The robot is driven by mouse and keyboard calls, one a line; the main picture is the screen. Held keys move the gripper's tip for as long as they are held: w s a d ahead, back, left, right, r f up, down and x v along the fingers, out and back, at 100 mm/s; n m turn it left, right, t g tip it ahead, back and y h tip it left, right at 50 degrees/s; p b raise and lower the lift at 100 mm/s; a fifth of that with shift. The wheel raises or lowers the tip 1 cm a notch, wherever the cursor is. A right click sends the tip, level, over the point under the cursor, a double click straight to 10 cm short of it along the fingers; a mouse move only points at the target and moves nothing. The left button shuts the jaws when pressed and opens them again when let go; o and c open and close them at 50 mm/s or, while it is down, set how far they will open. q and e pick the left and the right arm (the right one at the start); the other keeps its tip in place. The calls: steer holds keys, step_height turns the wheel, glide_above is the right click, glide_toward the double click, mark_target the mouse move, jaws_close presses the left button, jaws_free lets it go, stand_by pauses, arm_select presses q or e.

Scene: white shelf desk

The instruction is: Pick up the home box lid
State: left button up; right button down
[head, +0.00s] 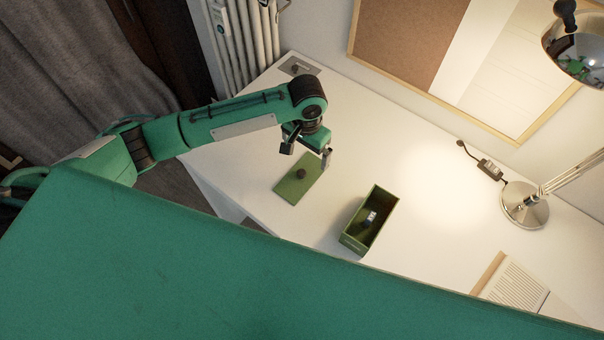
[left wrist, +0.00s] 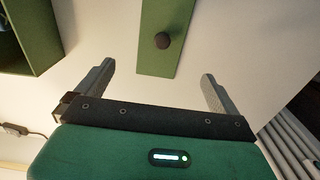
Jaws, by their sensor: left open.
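The home box lid (head: 291,190) is a flat green panel with a dark round knob (head: 301,174). It lies on the white desk, left of the open green box (head: 359,237). In the left wrist view the lid (left wrist: 166,62) shows at the top middle, its knob (left wrist: 162,40) ahead of and between the fingers. My left gripper (head: 317,158) is open and empty, above the desk near the lid's far end. Its two fingers also show in the left wrist view (left wrist: 158,85). The right gripper is not in view.
A lamp base (head: 524,205) and a black cable adapter (head: 489,169) are at the right. Papers (head: 514,283) lie near the front right. A small grey item (head: 299,66) is at the far left corner. The desk's middle is clear.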

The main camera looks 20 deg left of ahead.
mark_target(306, 167)
arm_select(q)
steer(key=f+p, duration=0.1)
steer(key=f, duration=0.8)
steer(key=shift+w+f, duration=0.15)
steer(key=shift+w, duration=0.05)
steer(key=shift+c, duration=0.5)
steer(key=c, duration=1)
steer(key=shift+c, duration=0.2)
